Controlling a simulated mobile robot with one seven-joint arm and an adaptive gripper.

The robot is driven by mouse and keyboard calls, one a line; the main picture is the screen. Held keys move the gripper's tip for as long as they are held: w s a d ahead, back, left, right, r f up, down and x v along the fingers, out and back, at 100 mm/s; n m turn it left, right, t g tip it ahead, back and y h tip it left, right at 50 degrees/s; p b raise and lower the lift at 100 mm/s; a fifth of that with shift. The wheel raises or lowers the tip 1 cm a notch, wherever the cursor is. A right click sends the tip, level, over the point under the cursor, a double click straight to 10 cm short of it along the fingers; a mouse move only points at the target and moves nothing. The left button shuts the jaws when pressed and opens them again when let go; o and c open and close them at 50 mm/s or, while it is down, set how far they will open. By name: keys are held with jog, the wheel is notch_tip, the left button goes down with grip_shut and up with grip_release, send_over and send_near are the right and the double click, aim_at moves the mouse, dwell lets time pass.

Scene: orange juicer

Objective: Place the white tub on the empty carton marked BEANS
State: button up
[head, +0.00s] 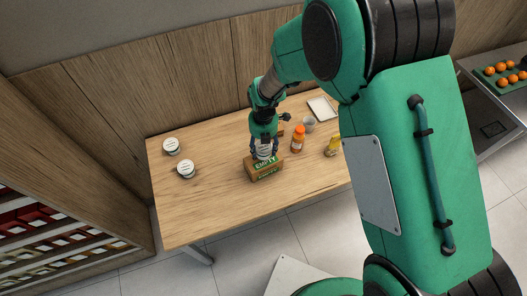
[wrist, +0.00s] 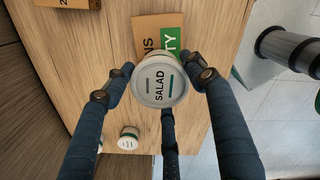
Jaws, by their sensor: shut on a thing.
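My gripper (head: 264,148) is shut on a white tub (head: 264,153), over the carton on the wooden table. In the wrist view the tub (wrist: 160,82) sits between my dark fingers (wrist: 163,85), its lid marked SALAD facing the camera. The brown carton (head: 264,173) has a green panel reading EMPTY. In the wrist view the carton (wrist: 152,24) shows behind the tub, with the letters NS and TY visible; the tub hides the rest. I cannot tell whether the tub touches the carton's top or hangs just above it.
Two more white tubs (head: 171,145) (head: 186,169) stand at the table's left. An orange bottle (head: 298,139), a grey cup (head: 309,124), a yellow bottle (head: 332,147) and a white tray (head: 322,108) are right of the carton. The table's front left is clear.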

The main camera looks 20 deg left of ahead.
aim_at(264, 152)
jog(key=shift+f, duration=1.75)
jog(key=shift+f+b, duration=0.1)
jog(key=shift+b, duration=0.2)
jog(key=o, duration=1.3)
jog(key=shift+c, duration=0.2)
notch_tip(264, 152, up, 12)
jog(key=shift+r+p, duration=0.1)
jog(key=shift+p, duration=0.55)
jog(key=shift+r, duration=0.1)
